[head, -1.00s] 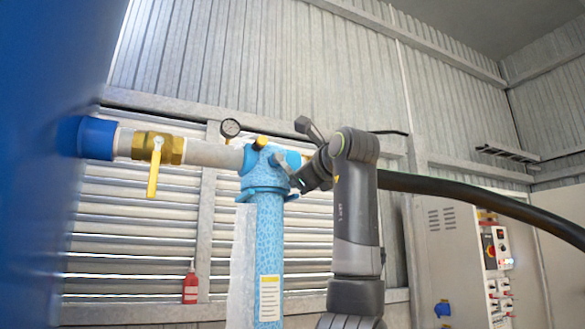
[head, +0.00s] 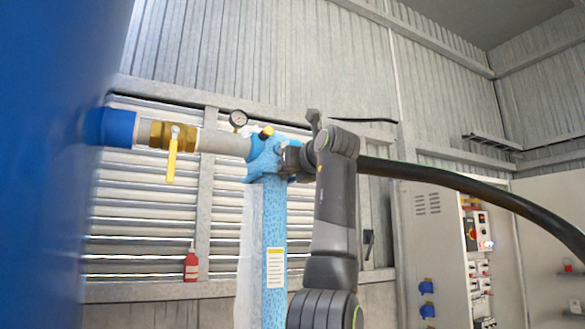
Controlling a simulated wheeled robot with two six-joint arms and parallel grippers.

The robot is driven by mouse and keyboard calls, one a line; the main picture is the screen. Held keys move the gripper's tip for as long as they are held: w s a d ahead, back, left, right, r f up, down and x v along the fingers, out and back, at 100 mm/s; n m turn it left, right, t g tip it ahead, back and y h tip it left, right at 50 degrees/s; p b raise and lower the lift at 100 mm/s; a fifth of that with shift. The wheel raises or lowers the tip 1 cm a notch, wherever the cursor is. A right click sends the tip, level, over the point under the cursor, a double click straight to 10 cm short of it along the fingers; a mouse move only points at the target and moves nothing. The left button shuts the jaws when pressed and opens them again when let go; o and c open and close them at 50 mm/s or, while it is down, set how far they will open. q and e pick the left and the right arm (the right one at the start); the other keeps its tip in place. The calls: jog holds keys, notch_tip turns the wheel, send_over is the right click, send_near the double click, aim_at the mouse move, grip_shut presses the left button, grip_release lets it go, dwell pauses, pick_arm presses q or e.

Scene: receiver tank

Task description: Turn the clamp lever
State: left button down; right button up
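A blue filter-like housing (head: 266,160) tops a light-blue column (head: 274,225). A grey pipe enters it from the left and a black hose (head: 450,178) leaves to the right behind my arm. My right arm rises from the bottom, and my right gripper (head: 292,158) is at the right side of the housing head, at the hose connection. Its fingers are small and dark there, so I cannot tell if they are open or shut. The clamp lever cannot be made out; the gripper and arm cover that spot. My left gripper is not in view.
A ball valve (head: 160,136) with a yellow handle (head: 172,160) sits on the pipe beside a large blue tank (head: 40,160). A gauge (head: 238,119) stands above the pipe. A red bottle (head: 191,266) is on a ledge. A control cabinet (head: 432,240) stands at right.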

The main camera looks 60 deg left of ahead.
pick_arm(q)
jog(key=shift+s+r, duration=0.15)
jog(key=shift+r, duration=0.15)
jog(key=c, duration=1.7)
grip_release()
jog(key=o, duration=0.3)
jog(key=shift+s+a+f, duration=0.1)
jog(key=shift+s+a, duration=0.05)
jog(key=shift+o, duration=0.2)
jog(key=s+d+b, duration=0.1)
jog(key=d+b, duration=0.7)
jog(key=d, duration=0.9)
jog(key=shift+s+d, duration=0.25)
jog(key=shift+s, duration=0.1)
